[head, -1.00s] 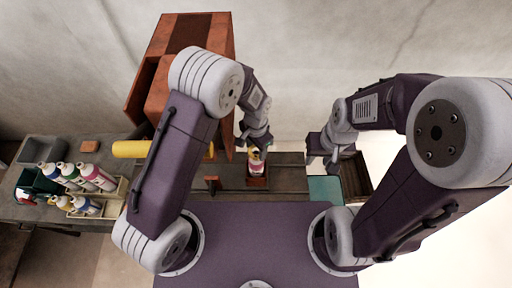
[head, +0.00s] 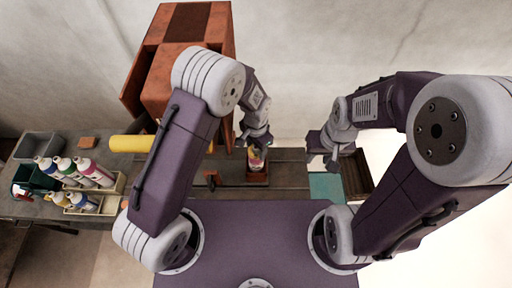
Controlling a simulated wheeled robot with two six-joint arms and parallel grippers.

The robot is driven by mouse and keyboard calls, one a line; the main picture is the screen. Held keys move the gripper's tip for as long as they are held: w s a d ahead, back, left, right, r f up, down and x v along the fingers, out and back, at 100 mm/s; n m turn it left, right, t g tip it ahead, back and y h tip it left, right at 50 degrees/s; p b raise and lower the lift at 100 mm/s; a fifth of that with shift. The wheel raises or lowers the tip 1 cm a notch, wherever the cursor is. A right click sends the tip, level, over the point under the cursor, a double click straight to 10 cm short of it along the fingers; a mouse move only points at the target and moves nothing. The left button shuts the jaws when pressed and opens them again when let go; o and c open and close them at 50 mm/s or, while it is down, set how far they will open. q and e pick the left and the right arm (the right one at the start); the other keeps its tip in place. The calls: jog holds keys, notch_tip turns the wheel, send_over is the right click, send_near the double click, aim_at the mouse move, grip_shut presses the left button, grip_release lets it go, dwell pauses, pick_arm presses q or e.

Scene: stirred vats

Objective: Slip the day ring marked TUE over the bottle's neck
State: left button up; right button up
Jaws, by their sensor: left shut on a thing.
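A small bottle (head: 257,161) with a pink and yellow look stands upright in a red-brown holder (head: 257,179) on the bench. My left gripper (head: 258,143) is directly over the bottle's top, pointing down. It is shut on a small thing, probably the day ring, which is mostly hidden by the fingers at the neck. I cannot read TUE, or tell whether the ring is around the neck or just above it. My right gripper (head: 330,160) hangs to the right of the bottle, apart from it; its fingers are too small to judge.
Several bottles (head: 92,172) stand in pale trays at the left, near a grey bin (head: 38,146). A yellow cylinder (head: 127,143) and a tall red-brown cabinet (head: 205,28) are left of the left gripper. A teal mat (head: 325,186) lies at the right.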

aim_at(256, 149)
pick_arm(q)
jog(key=shift+s+f, duration=0.1)
jog(key=shift+f, duration=0.05)
jog(key=o, duration=1.4)
jog(key=r+p, duration=0.2)
jog(key=w+r+p, duration=0.1)
jog(key=r+p, duration=0.1)
jog(key=shift+r, duration=0.35)
jog(key=r+p, duration=0.1)
jog(key=r, duration=0.1)
jog(key=s+r+p, duration=0.1)
jog(key=shift+s+r+p, duration=0.1)
jog(key=shift+r+p, duration=0.25)
jog(key=shift+p, duration=0.05)
jog(key=shift+s, duration=0.2)
jog(key=shift+w+f, duration=0.25)
jog(key=shift+w, duration=0.25)
jog(key=shift+s+r, duration=0.15)
jog(key=shift+s, duration=0.2)
